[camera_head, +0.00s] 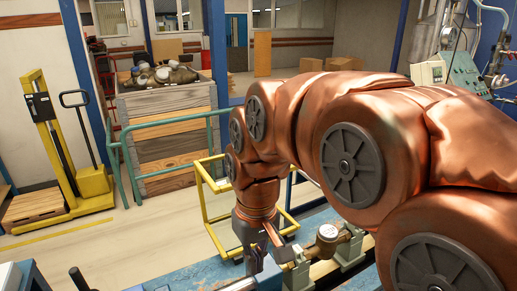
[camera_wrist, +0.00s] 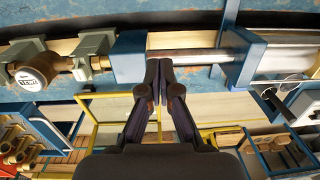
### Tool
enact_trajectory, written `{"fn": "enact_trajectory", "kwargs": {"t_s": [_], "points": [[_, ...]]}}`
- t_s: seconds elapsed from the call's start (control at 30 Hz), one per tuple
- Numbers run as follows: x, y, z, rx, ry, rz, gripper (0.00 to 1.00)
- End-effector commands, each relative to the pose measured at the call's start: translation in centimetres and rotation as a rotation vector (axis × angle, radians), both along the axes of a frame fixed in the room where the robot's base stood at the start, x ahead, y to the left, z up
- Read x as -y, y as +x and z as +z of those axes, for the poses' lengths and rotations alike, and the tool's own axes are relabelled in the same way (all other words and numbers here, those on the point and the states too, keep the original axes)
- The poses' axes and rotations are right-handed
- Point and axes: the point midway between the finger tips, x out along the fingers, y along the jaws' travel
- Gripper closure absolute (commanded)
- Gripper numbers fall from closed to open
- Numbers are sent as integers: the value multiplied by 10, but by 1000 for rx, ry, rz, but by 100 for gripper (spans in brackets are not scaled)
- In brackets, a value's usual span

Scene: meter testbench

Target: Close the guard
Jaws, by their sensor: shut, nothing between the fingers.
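The guard appears to be the yellow tubular frame (camera_head: 207,215) standing open on the far side of the blue bench (camera_head: 190,274). Yellow bars of a frame also show in the wrist view (camera_wrist: 90,140), beyond and below the bench edge. My gripper (camera_head: 262,268) is low over the bench, beside the near end of the yellow frame. In the wrist view my gripper (camera_wrist: 159,68) has its fingertips together and empty, in front of a metal rod (camera_wrist: 185,53) between two blue blocks. I cannot tell whether the fingers touch the rod or the frame.
A brass meter (camera_head: 328,236) sits in grey clamps on the bench, right of my gripper; it also shows in the wrist view (camera_wrist: 34,75). A green rail (camera_head: 160,124) and a wooden crate (camera_head: 168,140) stand behind. A yellow pallet stacker (camera_head: 60,150) stands left, with open floor between.

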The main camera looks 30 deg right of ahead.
Motion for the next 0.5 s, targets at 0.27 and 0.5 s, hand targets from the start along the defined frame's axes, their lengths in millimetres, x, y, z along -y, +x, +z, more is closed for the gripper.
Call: {"fn": "enact_trajectory", "kwargs": {"t_s": [0.27,0.5], "points": [[21,82,45,96,16,-5,100],[45,142,80,175,23,-7,100]]}}
